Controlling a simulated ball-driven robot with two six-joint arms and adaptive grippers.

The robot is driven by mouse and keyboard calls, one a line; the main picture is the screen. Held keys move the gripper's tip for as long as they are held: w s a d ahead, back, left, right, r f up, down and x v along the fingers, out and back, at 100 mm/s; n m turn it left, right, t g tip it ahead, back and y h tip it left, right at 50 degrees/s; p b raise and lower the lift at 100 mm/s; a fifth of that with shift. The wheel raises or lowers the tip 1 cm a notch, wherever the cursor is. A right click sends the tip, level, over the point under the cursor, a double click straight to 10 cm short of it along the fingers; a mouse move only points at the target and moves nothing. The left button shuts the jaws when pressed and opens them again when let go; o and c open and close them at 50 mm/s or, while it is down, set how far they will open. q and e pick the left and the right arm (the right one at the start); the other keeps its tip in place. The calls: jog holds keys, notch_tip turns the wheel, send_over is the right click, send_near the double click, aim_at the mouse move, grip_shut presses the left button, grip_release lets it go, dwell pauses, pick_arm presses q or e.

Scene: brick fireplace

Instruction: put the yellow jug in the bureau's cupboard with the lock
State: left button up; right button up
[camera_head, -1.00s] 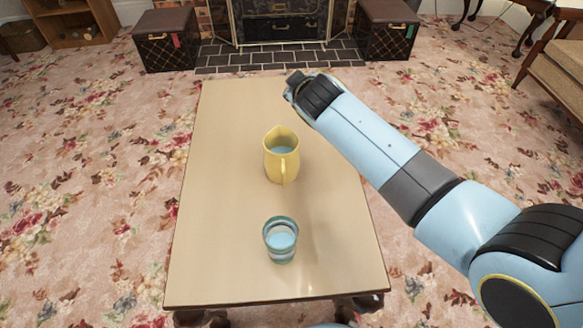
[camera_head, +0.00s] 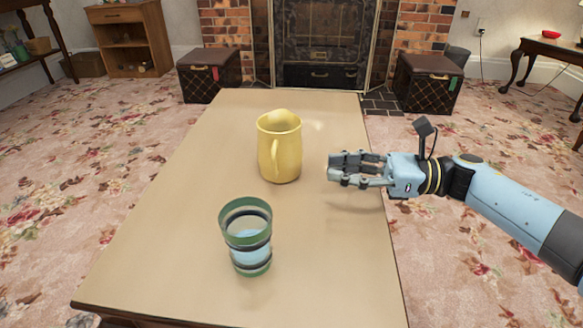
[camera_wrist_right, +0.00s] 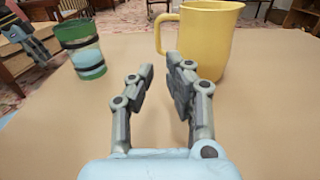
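The yellow jug (camera_head: 280,150) stands upright on the coffee table (camera_head: 330,255), its handle toward me. It also shows in the right wrist view (camera_wrist_right: 207,45), top right, with its handle at the left. My right gripper (camera_head: 335,168) is to the jug's right, low over the table and apart from it. In the right wrist view its two fingers (camera_wrist_right: 161,72) are spread with nothing between them, and the jug is beyond them. I cannot identify the bureau's locked cupboard in these frames.
A green-banded glass (camera_head: 247,238) stands nearer on the table. A wooden cabinet with an open shelf (camera_head: 128,40) is at the back left. Two dark trunks (camera_head: 208,76) (camera_head: 428,84) flank the fireplace (camera_head: 320,45). Carpet is clear on both sides of the table.

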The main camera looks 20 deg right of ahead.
aim_at(279, 152)
jog(key=x, duration=0.5)
jog(key=shift+r, duration=0.1)
jog(key=b+x, duration=0.1)
jog(key=x, duration=0.4)
jog(key=shift+s+a, duration=0.1)
jog(key=shift+a, duration=0.25)
pick_arm(q)
jog(key=shift+w+d+r+t, duration=0.2)
jog(key=shift+w+r, duration=0.1)
jog(key=shift+r, duration=0.3)
jog(key=shift+w+d+r+t, duration=0.1)
jog(key=shift+w+d+r, duration=0.15)
jog(key=shift+r, duration=0.35)
pick_arm(e)
grip_shut()
pick_arm(q)
jog(key=shift+r, duration=0.1)
pick_arm(e)
jog(key=shift+r, duration=0.1)
